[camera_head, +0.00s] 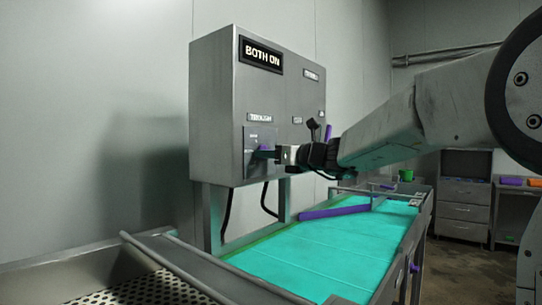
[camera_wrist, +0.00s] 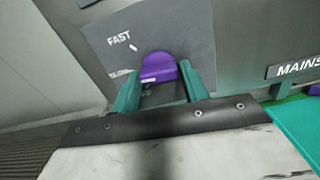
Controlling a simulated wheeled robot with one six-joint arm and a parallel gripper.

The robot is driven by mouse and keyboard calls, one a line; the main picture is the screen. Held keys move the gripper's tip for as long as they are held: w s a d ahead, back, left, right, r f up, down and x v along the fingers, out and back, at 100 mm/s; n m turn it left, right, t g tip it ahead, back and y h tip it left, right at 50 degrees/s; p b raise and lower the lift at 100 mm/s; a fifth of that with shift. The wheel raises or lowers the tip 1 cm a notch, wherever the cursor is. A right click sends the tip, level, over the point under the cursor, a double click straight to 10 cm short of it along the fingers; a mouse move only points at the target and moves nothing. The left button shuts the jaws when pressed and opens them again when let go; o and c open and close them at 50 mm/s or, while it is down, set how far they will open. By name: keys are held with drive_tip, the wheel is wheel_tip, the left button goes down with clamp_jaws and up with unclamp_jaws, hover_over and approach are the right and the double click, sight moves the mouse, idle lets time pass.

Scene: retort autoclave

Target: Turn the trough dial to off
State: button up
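The purple trough dial (camera_wrist: 158,64) sits on a dark grey plate (camera_wrist: 190,30) marked "FAST" at its upper left, with a white tick beside the dial. My gripper (camera_wrist: 161,74) has its two teal fingers apart, one on each side of the dial. The tips look very close to the dial's ends; whether they press on it is unclear. In the head view, my gripper (camera_head: 273,153) reaches the plate at the lower left of the grey control box (camera_head: 215,110), and mostly hides the dial. The box's display (camera_head: 262,55) reads "BOTH ON".
A "MAINS" label (camera_wrist: 298,68) is right of the plate in the wrist view. Another purple control (camera_head: 328,132) is at the box's right. Below lies a trough with a turquoise surface (camera_head: 320,255) and a purple bar (camera_head: 335,211). A perforated metal tray (camera_head: 130,290) is at front left.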

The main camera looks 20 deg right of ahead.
drive_tip(key=c, duration=0.5)
drive_tip(key=shift+n, duration=0.3)
drive_tip(key=n, duration=0.9)
drive_tip(key=shift+w+d, duration=0.1)
drive_tip(key=shift+d, duration=0.1)
drive_tip(key=shift+n, duration=0.3)
drive_tip(key=o, duration=1)
drive_tip(key=shift+r, duration=0.1)
